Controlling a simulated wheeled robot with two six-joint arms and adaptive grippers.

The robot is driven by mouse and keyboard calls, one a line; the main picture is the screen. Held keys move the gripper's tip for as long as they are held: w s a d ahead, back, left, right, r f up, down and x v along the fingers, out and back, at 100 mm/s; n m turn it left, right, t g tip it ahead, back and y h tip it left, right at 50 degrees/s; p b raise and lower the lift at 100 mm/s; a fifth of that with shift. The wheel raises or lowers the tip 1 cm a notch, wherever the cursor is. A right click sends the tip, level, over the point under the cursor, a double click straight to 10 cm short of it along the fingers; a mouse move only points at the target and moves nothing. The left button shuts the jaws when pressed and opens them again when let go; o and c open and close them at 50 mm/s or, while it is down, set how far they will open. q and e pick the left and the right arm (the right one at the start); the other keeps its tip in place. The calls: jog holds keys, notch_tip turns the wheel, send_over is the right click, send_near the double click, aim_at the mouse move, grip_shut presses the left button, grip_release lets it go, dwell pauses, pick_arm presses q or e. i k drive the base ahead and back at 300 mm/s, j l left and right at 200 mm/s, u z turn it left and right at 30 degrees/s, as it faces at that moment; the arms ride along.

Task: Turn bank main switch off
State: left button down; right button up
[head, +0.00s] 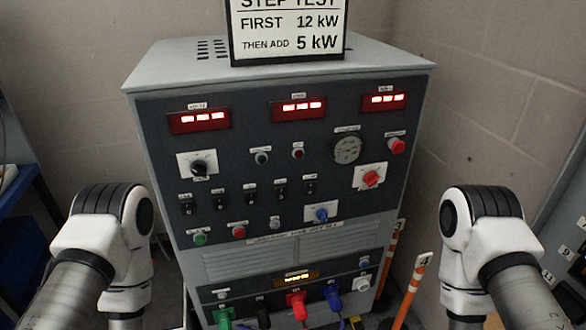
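A grey load bank cabinet (262,125) with a dark front panel stands in the middle. Its panel carries a black rotary knob (199,167), a red rotary knob (371,178) and a blue rotary knob (321,214), each on a white plate. Several black toggle switches (251,193) sit in a row between them. The small labels are unreadable, so I cannot tell which control is the bank main switch. Three red displays (298,108) are lit. My arms show at the lower left and lower right, apart from the panel; both grippers are out of view.
A sign (287,28) reading "STEP TEST" stands on the cabinet top. Green, black, red and blue plugs (296,302) sit along the bottom. Orange-and-white posts (414,285) stand close to the cabinet's right side. The space before the panel is clear.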

aim_at(371, 178)
jog(key=l+z, duration=1)
jog(key=z, duration=0.15)
jog(key=k, duration=0.05)
